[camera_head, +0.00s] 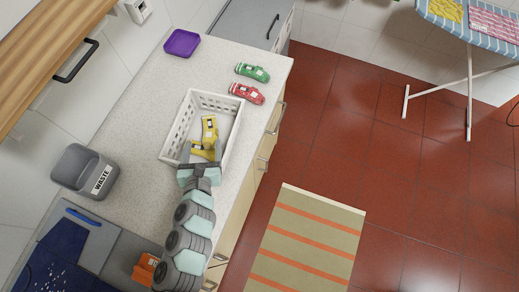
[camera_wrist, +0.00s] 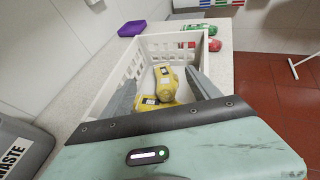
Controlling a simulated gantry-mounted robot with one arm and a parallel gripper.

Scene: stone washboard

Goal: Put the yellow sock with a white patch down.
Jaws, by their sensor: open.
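Two yellow socks lie in the white basket (camera_head: 171,140), crossing or touching each other. The upper yellow sock (camera_head: 209,128) shows a small pale patch in the wrist view (camera_wrist: 168,86). The lower yellow sock (camera_head: 200,152) also shows a pale patch (camera_wrist: 148,101). I cannot tell for certain which one the task names. My gripper (camera_head: 204,160) is over the near end of the basket. In the wrist view my gripper (camera_wrist: 160,84) is open, its fingers apart on either side of the socks. I cannot tell whether either finger touches them.
A purple tray (camera_head: 182,43) stands at the back. A grey waste bin (camera_head: 85,171) is at the left. Bare counter lies between bin and basket.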

